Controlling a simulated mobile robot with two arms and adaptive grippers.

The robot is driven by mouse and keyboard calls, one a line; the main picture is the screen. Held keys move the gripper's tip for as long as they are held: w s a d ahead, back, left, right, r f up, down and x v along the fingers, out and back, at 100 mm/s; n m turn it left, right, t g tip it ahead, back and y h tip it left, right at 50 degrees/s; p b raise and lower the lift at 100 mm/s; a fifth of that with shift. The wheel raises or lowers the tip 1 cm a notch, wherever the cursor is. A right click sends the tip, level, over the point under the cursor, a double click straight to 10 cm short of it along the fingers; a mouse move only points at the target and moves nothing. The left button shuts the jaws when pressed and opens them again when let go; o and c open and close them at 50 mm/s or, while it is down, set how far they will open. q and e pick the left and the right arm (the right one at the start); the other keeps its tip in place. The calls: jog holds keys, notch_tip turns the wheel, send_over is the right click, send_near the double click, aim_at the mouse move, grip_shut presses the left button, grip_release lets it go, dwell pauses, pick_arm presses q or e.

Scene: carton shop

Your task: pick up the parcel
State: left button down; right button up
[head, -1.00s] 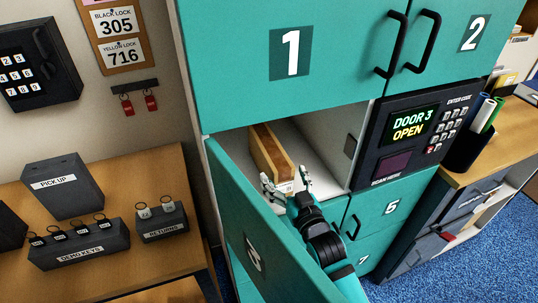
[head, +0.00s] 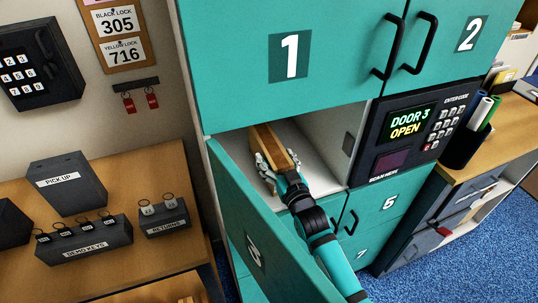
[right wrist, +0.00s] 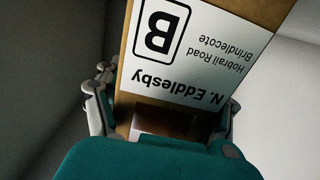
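The parcel (head: 268,144) is a narrow brown box standing inside the open locker compartment. Its white label with "N. Eddlesby" and a boxed B fills much of the right wrist view (right wrist: 195,55). My right gripper (head: 277,166) reaches into the compartment, with its fingers on either side of the parcel's near end. In the right wrist view the fingers (right wrist: 166,108) flank the box closely and look still spread; contact is hard to judge. The parcel's lower part is hidden by the gripper. My left gripper is not in view.
The open teal door (head: 245,225) marked 3 stands close left of my right arm. The compartment has a pale floor (head: 318,165) with free room right of the parcel. A keypad panel (head: 415,135) reads "DOOR 3 OPEN". A shelf with key boxes (head: 85,242) is at left.

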jog(key=c, duration=1.1)
jog(key=shift+r, duration=0.1)
jog(key=shift+r, duration=0.1)
